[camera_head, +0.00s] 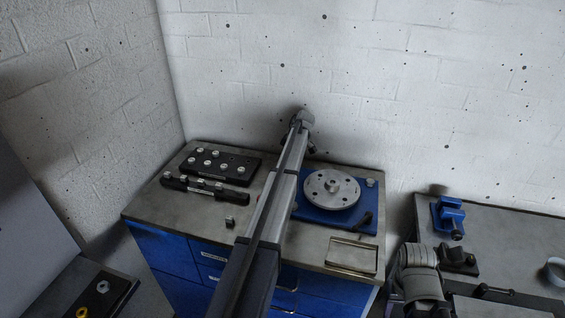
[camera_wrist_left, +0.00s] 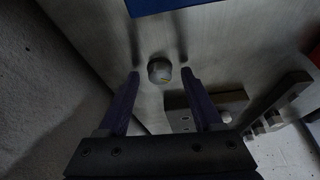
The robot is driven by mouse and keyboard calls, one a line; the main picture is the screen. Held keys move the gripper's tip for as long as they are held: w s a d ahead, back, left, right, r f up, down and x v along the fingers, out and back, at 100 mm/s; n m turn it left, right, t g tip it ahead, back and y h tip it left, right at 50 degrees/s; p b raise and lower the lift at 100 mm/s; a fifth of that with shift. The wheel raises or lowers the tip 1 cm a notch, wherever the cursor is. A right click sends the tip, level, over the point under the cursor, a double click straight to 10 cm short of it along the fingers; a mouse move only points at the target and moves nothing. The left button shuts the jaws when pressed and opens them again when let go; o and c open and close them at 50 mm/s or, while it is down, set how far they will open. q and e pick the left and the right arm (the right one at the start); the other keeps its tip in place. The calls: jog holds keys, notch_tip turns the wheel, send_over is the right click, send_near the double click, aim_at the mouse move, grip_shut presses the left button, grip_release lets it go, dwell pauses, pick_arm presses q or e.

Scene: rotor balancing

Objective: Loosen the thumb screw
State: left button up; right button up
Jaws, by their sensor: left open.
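In the head view my left arm reaches across the bench and hides much of the left gripper (camera_head: 300,142). The metal rotor disc (camera_head: 331,187) lies on a blue base plate (camera_head: 352,219), with a small metal knob (camera_head: 371,183) at its back right corner. I cannot tell which knob is the thumb screw.
A black block (camera_head: 245,161) with metal pegs and a black bar (camera_head: 207,192) stand left of my arm. A loose metal piece (camera_head: 230,222) and a shallow tray (camera_head: 351,255) lie near the front edge. A blue vise (camera_head: 449,215) stands on the right bench.

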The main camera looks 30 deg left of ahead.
pick_arm(q)
jog(key=p+v, duration=0.7)
jog(key=shift+r, duration=0.45)
jog(key=shift+d+f, duration=0.1)
dwell(0.3)
